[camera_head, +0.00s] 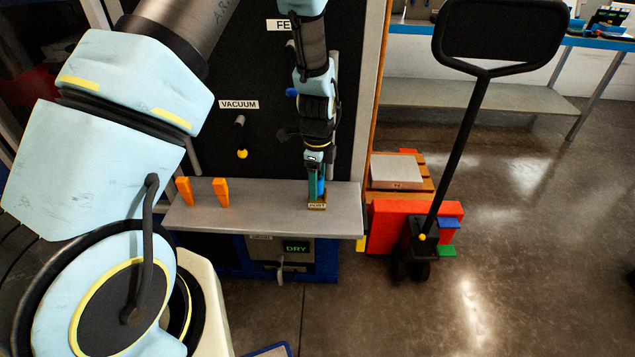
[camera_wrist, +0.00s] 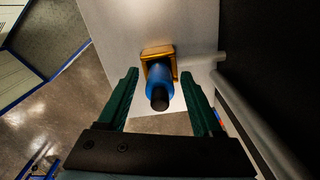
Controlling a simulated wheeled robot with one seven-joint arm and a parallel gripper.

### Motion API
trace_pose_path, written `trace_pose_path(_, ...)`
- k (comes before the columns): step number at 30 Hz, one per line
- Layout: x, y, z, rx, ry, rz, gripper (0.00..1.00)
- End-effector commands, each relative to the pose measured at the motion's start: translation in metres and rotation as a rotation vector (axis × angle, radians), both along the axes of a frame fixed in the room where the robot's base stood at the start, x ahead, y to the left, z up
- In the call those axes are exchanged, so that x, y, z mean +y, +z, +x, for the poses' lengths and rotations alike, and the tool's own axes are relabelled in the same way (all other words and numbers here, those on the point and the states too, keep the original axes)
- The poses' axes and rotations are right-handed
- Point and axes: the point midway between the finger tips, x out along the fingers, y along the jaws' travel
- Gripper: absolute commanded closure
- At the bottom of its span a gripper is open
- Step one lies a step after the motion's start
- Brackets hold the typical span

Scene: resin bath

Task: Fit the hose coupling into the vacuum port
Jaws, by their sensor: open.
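The hose coupling (camera_wrist: 160,82) is a blue cylinder with a black end. It stands upright at the golden port block (camera_wrist: 157,50), with its lower end at the block; I cannot tell how deep it sits. In the head view the coupling (camera_head: 321,187) shows as a blue strip above the port block (camera_head: 316,206), which is labelled PORT. My gripper (camera_head: 315,186) points down over the port. In the wrist view the green fingers of my gripper (camera_wrist: 160,74) are open, one on each side of the coupling, with visible gaps to it.
The port sits near the right end of a grey shelf (camera_head: 270,206). Two orange uprights (camera_head: 221,192) stand at its left. A dark panel behind carries a VACUUM label (camera_head: 239,104) and a yellow-tipped lever (camera_head: 242,154). A DRY sign (camera_head: 297,247) is below. A pallet jack (camera_head: 424,240) stands right.

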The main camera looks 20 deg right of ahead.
Motion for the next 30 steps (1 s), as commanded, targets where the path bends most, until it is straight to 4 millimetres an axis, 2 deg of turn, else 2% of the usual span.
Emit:
trace_pose_path(8, -0.001, 0.01, 0.001, -0.002, 0.0, -0.003, 0.33)
trace_pose_path(24, 0.0, 0.105, 0.001, -0.004, 0.001, -0.003, 0.33)
trace_pose_path(30, 0.0, 0.121, 0.0, -0.001, -0.001, -0.001, 0.33)
